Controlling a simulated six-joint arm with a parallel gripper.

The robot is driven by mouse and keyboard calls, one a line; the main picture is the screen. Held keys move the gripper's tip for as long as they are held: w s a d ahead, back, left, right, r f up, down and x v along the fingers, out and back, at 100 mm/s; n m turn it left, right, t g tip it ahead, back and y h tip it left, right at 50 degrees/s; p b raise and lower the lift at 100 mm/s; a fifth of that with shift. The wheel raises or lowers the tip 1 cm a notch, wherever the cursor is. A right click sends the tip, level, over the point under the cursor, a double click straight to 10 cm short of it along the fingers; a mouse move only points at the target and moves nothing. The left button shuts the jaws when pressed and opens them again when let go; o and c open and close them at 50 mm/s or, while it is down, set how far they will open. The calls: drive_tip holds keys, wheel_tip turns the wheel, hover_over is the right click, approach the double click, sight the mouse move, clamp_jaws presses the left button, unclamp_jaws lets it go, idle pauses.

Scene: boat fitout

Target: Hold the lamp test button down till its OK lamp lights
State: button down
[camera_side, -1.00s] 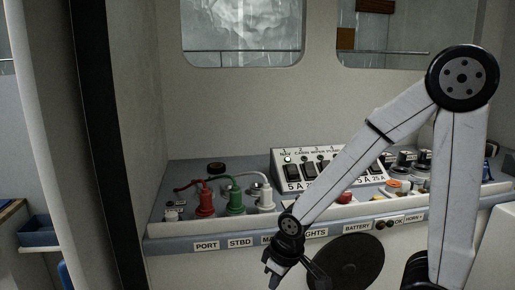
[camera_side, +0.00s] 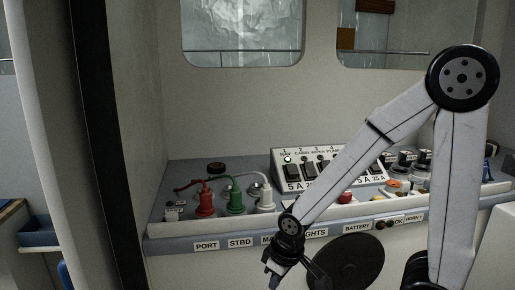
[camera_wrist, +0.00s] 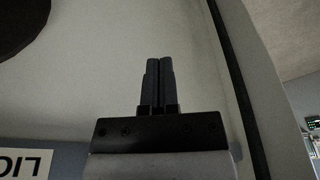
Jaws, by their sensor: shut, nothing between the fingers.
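My gripper (camera_side: 271,273) hangs in front of the console's front edge, below the MAIN LIGHTS label area, touching nothing that I can see. In the wrist view my gripper (camera_wrist: 158,62) is shut and empty, its two fingers close together against a pale wall. On the front edge, between the BATTERY and HORN labels, small dark round parts (camera_side: 385,224) sit beside lettering that looks like OK. I cannot tell which is the lamp test button. No lit lamp shows there.
Red, green and white plugs (camera_side: 236,200) with cables stand on the console at left. A red knob (camera_side: 345,197) is partly near my arm. A dark disc (camera_side: 347,262) is on the front wall.

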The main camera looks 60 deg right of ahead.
idle(0.3)
drive_tip(key=w+a+r+m+y, duration=0.1)
drive_tip(key=w+a+r, duration=0.1)
drive_tip(key=w+r, duration=0.2)
drive_tip(key=w+a+r+m+t+y, duration=0.1)
drive_tip(key=w+a+r+m, duration=0.1)
drive_tip(key=w+a+r, duration=0.1)
drive_tip(key=w+a+r+m+y, duration=0.2)
drive_tip(key=w+a+r, duration=0.1)
drive_tip(key=w+r, duration=0.2)
drive_tip(key=shift+w+a+r+t, duration=0.2)
drive_tip(key=shift+w+r+t, duration=0.05)
drive_tip(key=shift+w+t, duration=0.2)
wheel_tip(320, 180, up, 11)
drive_tip(key=t, duration=0.4)
hover_over(167, 214)
drive_tip(key=s, duration=0.2)
drive_tip(key=shift+w+d+h, duration=0.2)
drive_tip(key=shift+d+h, duration=0.2)
drive_tip(key=shift+f, duration=0.15)
drive_tip(key=shift+f, duration=4.3)
drive_tip(key=shift+f, duration=0.95)
